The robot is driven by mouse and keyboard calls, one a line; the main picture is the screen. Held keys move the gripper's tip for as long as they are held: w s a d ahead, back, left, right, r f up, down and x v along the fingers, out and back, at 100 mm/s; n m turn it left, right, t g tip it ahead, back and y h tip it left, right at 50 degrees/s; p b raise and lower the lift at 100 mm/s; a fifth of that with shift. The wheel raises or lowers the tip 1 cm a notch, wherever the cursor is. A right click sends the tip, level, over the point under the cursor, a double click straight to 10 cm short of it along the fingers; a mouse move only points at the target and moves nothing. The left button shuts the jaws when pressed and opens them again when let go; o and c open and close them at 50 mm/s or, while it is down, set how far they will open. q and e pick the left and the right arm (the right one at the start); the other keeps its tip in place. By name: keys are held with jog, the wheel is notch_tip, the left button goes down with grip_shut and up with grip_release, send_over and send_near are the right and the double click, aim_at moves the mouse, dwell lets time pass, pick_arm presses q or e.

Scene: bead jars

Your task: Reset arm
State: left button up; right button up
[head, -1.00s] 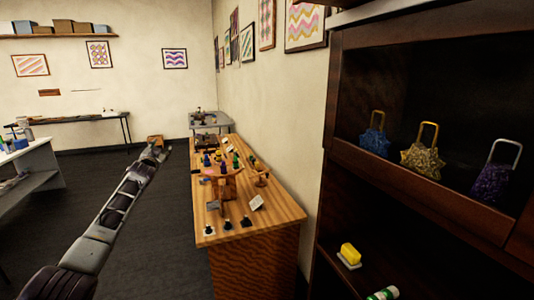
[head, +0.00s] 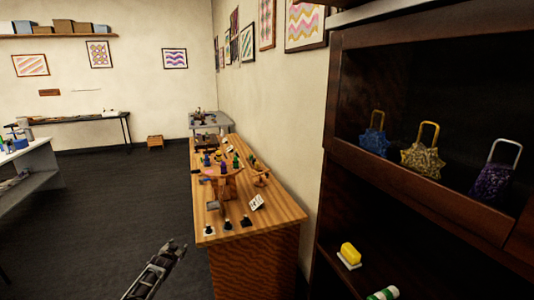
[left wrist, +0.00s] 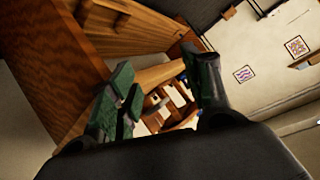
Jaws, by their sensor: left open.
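My left gripper (head: 178,246) is low in the head view, left of the near end of the wooden counter and apart from it, above the dark floor. In the left wrist view its two green-padded fingers (left wrist: 163,88) are spread apart with nothing held between them. The wooden counter shows beyond the fingers, tilted in that view. My right gripper is in neither view.
The wooden counter (head: 272,213) carries a round stand and several small dark and coloured items. A dark cabinet (head: 345,165) at right holds blue, gold and purple beaded bags. A white table (head: 40,165) stands at left. Floor between is clear.

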pick_arm(q)
jog(key=s+d+f+g+h, duration=0.1)
jog(key=s+d+f+g, duration=0.25)
jog(key=s+f, duration=1.3)
jog(key=s+d+f+g, duration=0.2)
jog(key=s+d+f, duration=0.3)
jog(key=s+f, duration=1.15)
jog(key=s+d+f+g, duration=0.1)
jog(key=s+f, duration=0.3)
jog(key=s, duration=1)
jog(key=s+d+f+g, duration=0.2)
jog(key=s+f, duration=0.3)
jog(key=s, duration=0.9)
jog(key=s+d+f+g, duration=0.1)
jog(key=s+f, duration=0.3)
jog(key=s, duration=1)
jog(key=shift+s+d+f+n+g+h, duration=0.15)
jog(key=shift+s+d+n+g+h, duration=0.2)
jog(key=shift+g, duration=0.4)
